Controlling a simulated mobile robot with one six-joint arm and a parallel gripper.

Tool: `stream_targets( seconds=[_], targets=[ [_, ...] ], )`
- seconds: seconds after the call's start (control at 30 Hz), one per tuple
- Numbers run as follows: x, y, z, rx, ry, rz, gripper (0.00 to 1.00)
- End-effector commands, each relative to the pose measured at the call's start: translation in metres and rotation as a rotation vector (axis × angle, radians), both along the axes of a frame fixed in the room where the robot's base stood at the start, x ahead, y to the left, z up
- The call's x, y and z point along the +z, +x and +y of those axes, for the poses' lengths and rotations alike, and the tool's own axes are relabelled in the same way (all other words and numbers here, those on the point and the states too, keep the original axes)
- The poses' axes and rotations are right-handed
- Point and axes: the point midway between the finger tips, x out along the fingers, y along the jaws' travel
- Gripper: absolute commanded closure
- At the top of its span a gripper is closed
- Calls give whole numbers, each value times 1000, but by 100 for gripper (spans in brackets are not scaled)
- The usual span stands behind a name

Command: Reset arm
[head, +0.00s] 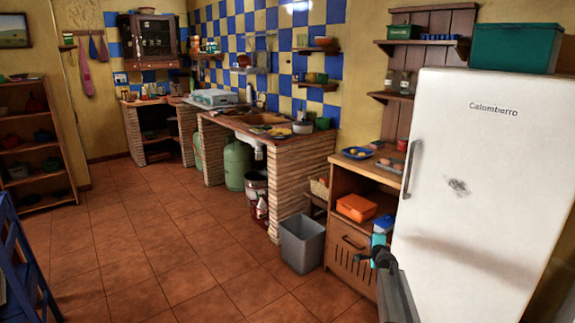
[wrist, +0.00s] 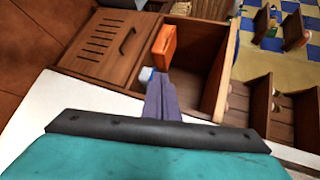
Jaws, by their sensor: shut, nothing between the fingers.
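My gripper (head: 380,252) is in front of the wooden cabinet, left of the fridge. Its fingers are shut and empty. In the wrist view the shut fingers (wrist: 162,82) point toward the open shelf of the cabinet. A small blue and white item (head: 380,232) shows close to the gripper in the head view; it also shows just left of the fingertips in the wrist view (wrist: 146,75). I cannot tell whether the fingers touch it. An orange box (head: 356,207) sits on the open shelf beyond the fingertips.
The white fridge (head: 480,170) stands close on the right of my arm. The wooden cabinet (head: 350,249) has a drawer handle below the shelf. A grey bin (head: 301,243) stands on the floor beside it. The tiled floor (head: 180,240) at left is clear.

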Motion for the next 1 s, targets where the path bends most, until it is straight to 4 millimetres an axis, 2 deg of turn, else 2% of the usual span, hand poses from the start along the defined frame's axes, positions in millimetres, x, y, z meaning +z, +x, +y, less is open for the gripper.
stream_targets(
  seconds=[0.13,0.27,0.47,0.6,0.77,1.0],
  targets=[
    [-44,-15,36,33,13,56,100],
    [-88,-40,68,70,7,118,100],
    [-155,-92,118,159,-22,246,100],
    [-198,-137,151,244,-60,349,100],
    [-243,-195,184,357,-117,474,100],
    [-298,-294,223,555,-214,669,100]
  ],
)
